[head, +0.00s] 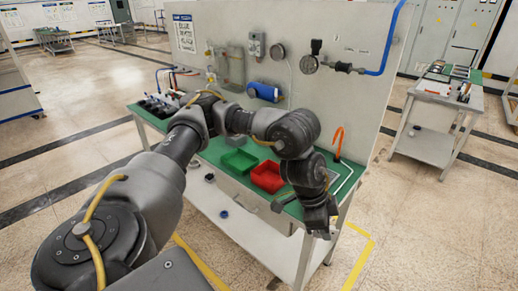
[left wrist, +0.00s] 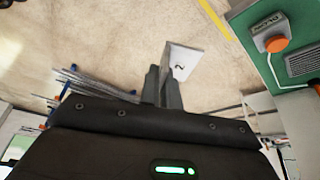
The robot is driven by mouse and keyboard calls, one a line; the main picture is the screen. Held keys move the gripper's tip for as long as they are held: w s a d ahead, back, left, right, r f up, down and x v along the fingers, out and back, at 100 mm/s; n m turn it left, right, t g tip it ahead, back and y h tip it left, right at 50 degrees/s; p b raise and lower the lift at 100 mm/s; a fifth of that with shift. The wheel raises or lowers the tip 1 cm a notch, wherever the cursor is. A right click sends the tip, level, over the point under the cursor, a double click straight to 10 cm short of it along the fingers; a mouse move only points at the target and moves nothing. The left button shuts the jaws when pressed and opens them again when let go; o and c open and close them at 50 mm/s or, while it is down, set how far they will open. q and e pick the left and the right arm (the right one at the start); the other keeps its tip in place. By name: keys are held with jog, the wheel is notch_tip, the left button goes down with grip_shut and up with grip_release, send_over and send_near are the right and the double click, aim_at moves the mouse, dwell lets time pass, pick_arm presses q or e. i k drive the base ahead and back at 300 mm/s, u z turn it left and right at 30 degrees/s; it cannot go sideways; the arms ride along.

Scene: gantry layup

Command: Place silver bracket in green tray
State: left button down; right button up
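The green tray (head: 239,161) sits on the green-topped workbench, left of a red tray (head: 267,177), and looks empty. My left gripper (head: 320,228) hangs pointing down past the bench's right front corner, to the right of both trays. In the left wrist view its fingers (left wrist: 163,88) are close together on a flat, pale silver bracket (left wrist: 183,60) marked with a dark "2". The bracket sticks out beyond the fingertips, over the floor. In the head view the bracket is mostly hidden by the gripper. My right gripper is not in view.
A back panel (head: 345,108) with gauges, a blue cylinder (head: 264,92) and hoses rises behind the trays. An orange hooked tube (head: 338,142) stands at the bench's right end. Open floor (head: 425,225) lies to the right.

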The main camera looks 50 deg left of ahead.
aim_at(241, 163)
jog(key=z, duration=0.35)
jog(key=k, duration=0.4)
jog(key=u, duration=0.45)
jog(key=i, duration=0.65)
jog(key=u, duration=1)
jog(key=i, duration=0.7)
jog(key=u, duration=0.15)
